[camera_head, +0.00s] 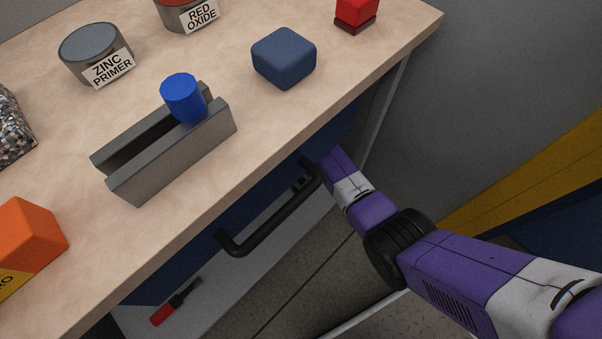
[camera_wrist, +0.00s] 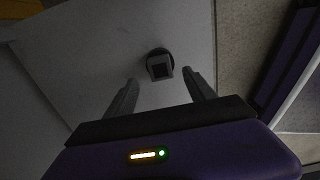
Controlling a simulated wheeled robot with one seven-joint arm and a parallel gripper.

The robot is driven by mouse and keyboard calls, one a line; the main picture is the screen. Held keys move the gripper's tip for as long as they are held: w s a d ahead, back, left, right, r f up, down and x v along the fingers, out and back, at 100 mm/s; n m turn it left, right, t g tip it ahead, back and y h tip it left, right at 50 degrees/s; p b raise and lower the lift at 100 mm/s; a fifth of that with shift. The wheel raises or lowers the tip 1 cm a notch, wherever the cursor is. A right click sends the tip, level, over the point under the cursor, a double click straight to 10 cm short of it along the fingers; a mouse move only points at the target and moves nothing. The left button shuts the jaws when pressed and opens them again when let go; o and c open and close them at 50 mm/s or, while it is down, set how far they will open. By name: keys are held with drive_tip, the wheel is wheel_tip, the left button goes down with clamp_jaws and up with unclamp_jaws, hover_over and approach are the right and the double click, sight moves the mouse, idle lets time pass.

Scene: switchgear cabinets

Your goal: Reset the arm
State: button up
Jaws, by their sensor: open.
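My arm (camera_head: 375,215) comes in from the right in the head view, and its far end goes out of sight below the bench edge, near the black handle. My gripper (camera_wrist: 160,77) shows in the wrist view, with its two fingers apart and nothing between them. Ahead of the fingertips is a small dark round fitting with a square grey stub (camera_wrist: 160,68) on a pale grey panel (camera_wrist: 90,50). The stub looks apart from both fingers, though the depth is hard to judge. In the head view the gripper itself is hidden.
The bench top (camera_head: 200,55) holds a grey channel (camera_head: 180,155) with a blue cylinder (camera_head: 183,98), a blue block (camera_head: 284,58), labelled cans (camera_head: 92,55) and an orange block (camera_head: 25,240). A black bar handle (camera_head: 270,220) juts from the blue front below. A red-handled item (camera_head: 163,314) lies lower.

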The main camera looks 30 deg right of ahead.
drive_tip(key=shift+r, duration=0.55)
